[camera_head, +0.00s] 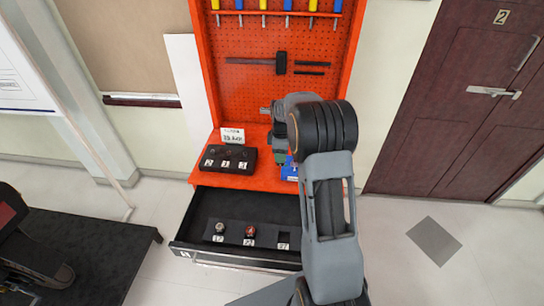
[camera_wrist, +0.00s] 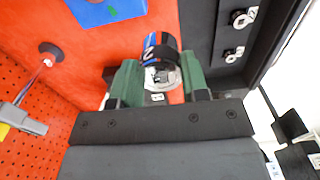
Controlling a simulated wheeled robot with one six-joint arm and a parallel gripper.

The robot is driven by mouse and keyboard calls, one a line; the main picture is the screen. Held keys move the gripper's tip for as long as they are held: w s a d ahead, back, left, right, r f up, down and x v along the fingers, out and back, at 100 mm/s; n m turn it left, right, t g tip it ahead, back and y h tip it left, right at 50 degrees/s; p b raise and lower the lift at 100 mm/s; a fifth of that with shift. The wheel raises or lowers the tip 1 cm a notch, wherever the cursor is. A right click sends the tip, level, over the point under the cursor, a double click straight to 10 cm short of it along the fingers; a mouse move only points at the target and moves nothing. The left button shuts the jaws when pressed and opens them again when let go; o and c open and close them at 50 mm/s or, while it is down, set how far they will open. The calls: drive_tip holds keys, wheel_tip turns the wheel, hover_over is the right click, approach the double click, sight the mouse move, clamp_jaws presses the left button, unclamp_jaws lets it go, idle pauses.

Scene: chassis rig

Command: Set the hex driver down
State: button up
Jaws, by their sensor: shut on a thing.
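My gripper (camera_wrist: 157,88) has green fingers and is shut on a short round piece, which I take for the hex driver (camera_wrist: 160,48). It is black and blue with a pale mark and a silver end between the fingers. A blue pad (camera_wrist: 103,10) lies on the bench, apart from the held piece in the wrist view. In the head view the arm hides most of the gripper and the driver; the blue pad (camera_head: 289,170) shows beside the arm.
A black block (camera_head: 228,158) with several numbered places stands at the bench's left, before a small sign (camera_head: 232,135). Below, an open drawer (camera_head: 200,207) holds sockets in a dark strip. The orange pegboard (camera_head: 240,95) with hanging tools rises behind.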

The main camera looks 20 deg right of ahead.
drive_tip(key=w+d+f, duration=0.1)
drive_tip(key=w+f, duration=0.2)
drive_tip(key=w, duration=0.1)
drive_tip(key=w+d+f, duration=0.1)
drive_tip(key=w+f, duration=0.2)
drive_tip(key=w, duration=0.1)
drive_tip(key=w+d+f, duration=0.1)
drive_tip(key=w+f, duration=0.2)
drive_tip(key=w, duration=0.1)
drive_tip(key=shift+w+d+b, duration=0.15)
drive_tip(key=shift+w+b, duration=0.05)
drive_tip(key=shift+b, duration=0.15)
drive_tip(key=shift+w+f, duration=0.2)
drive_tip(key=shift+f, duration=0.2)
drive_tip(key=shift+f+b, duration=0.75)
drive_tip(key=shift+f, duration=0.7)
drive_tip(key=shift+f, duration=0.15)
drive_tip(key=o, duration=1)
